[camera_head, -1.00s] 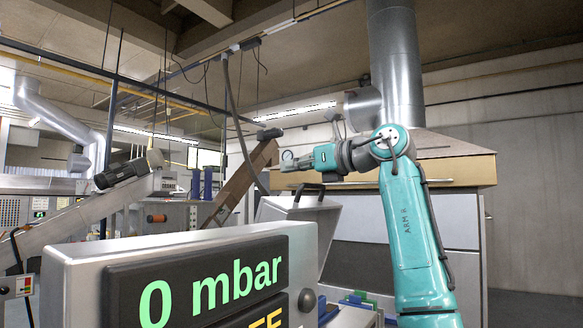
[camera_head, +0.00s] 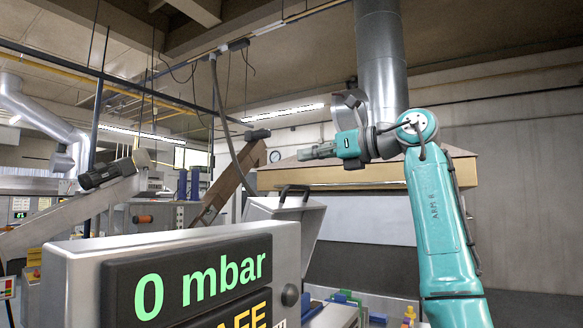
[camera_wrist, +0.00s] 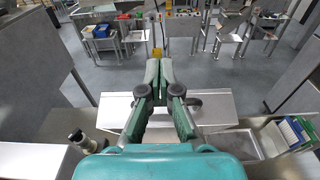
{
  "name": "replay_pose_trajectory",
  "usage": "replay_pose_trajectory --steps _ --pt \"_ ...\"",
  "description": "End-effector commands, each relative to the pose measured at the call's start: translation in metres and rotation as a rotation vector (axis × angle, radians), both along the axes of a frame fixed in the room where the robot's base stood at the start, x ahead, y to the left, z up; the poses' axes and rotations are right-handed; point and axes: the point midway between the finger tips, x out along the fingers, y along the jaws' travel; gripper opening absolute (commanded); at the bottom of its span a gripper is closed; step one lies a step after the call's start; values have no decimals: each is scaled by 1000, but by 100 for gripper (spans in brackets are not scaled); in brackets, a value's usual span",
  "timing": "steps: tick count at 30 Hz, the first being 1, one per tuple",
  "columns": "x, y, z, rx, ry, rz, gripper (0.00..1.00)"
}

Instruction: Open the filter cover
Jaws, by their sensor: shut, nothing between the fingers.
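The filter cover appears to be the light grey lid (camera_head: 307,225) with a black handle (camera_head: 291,191) on its top edge, behind the display in the head view. It stands raised at a slant; its lower part and hinge are hidden by the display. My gripper (camera_head: 303,154) is above the handle in the head view, apart from it, shut and empty.
The display box (camera_head: 200,285) in front reads 0 mbar in green, with a yellow word partly cut off. A brown slanted conveyor (camera_head: 228,185) is left of the cover. Blue and green items (camera_head: 345,299) lie low on the right. Tables stand farther off in the wrist view.

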Motion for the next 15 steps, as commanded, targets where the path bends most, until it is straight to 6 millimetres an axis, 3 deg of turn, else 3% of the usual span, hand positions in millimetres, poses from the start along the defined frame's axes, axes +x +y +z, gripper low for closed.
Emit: replay_pose_trajectory --steps 7,15 --pt "-18 -24 23 0 -2 -1 0" --pt "-22 -37 20 -41 -80 6 0"
